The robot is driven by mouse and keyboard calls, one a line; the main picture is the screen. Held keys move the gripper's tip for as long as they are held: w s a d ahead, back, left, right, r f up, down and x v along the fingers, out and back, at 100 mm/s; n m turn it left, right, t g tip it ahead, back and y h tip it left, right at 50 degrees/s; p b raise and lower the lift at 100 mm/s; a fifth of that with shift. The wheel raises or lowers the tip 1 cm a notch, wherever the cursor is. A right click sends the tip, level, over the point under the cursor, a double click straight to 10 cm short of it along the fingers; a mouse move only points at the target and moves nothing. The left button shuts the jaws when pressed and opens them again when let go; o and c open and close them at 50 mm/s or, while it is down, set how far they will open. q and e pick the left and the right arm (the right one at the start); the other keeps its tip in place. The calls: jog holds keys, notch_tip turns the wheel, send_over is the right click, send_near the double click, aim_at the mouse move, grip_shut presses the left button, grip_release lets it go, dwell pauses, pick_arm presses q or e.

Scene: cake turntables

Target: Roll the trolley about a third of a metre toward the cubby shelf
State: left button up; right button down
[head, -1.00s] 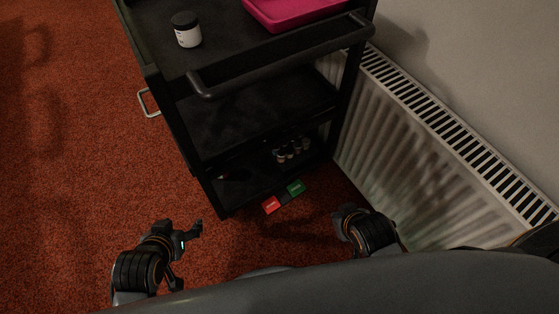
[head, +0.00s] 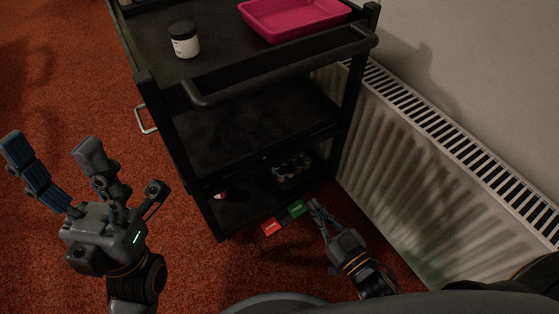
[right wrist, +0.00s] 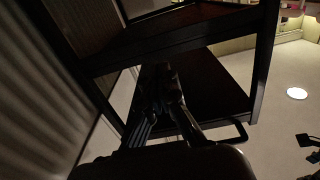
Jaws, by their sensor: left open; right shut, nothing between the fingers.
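The black trolley (head: 245,125) stands ahead of me in the head view, with a top tray, two lower shelves and a push bar (head: 215,98) on its near side. It also fills much of the right wrist view (right wrist: 205,75). My left gripper (head: 53,148) is raised at the left, fingers spread and empty, apart from the trolley. My right gripper (head: 316,207) is shut and empty, low by the trolley's near bottom edge; I cannot tell whether it touches. Its fingers look dark in the right wrist view (right wrist: 165,95). I cannot make out a cubby shelf.
A white radiator (head: 420,165) runs along the wall close to the trolley's right. A pink tray (head: 290,20) and a white jar (head: 184,40) stand on top. Several small bottles (head: 292,168) sit on the bottom shelf. Red carpet (head: 60,100) lies open at left.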

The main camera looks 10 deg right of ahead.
jog(key=b, duration=0.2)
send_near(279, 162)
jog(key=x, duration=0.6)
jog(key=shift+w, duration=0.1)
jog(key=shift+w+a, duration=0.1)
jog(key=shift+w, duration=0.3)
